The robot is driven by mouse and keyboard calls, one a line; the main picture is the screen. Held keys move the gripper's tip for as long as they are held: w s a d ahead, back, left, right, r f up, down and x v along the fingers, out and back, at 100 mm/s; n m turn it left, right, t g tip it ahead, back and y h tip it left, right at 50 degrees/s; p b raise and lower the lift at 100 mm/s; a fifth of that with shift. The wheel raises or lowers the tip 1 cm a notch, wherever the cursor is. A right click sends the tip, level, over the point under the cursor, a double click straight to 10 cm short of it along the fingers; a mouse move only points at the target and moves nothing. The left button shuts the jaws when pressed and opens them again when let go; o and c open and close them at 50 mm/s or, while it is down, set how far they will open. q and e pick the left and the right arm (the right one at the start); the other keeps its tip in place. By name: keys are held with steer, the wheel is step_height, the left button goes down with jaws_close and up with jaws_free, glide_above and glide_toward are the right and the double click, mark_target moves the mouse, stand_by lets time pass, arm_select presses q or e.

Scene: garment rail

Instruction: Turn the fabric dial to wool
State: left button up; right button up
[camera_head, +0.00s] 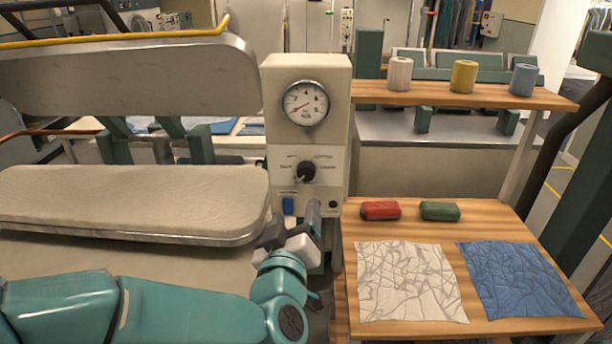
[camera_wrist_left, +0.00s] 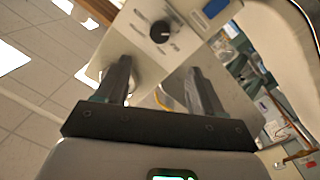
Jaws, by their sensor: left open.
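The fabric dial (camera_head: 306,171) is a round black knob on the white front panel of a cream control box (camera_head: 306,150). Small labels surround it; one at the upper right seems to read cotton, the others are too small to read surely. Its pointer setting is not clear. My left gripper (camera_head: 294,220) is open and empty, below the dial and in front of the panel's lower part. In the left wrist view the dial (camera_wrist_left: 160,31) sits beyond the two spread fingers (camera_wrist_left: 160,70), roughly centred between them and apart from both. My right gripper is out of view.
A round gauge (camera_head: 306,103) is above the dial and a blue switch (camera_head: 288,206) below it. A padded press board (camera_head: 130,200) lies left. The wooden table (camera_head: 350,300) at right holds red and green blocks and two cloths. A shelf (camera_head: 450,97) carries thread spools.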

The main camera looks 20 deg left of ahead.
mark_target(305, 174)
arm_select(q)
steer(key=p+x, duration=0.3)
steer(key=x, duration=1)
steer(key=shift+w, duration=0.15)
steer(key=shift+w, duration=0.1)
steer(key=shift+c, duration=0.3)
steer(key=c, duration=1)
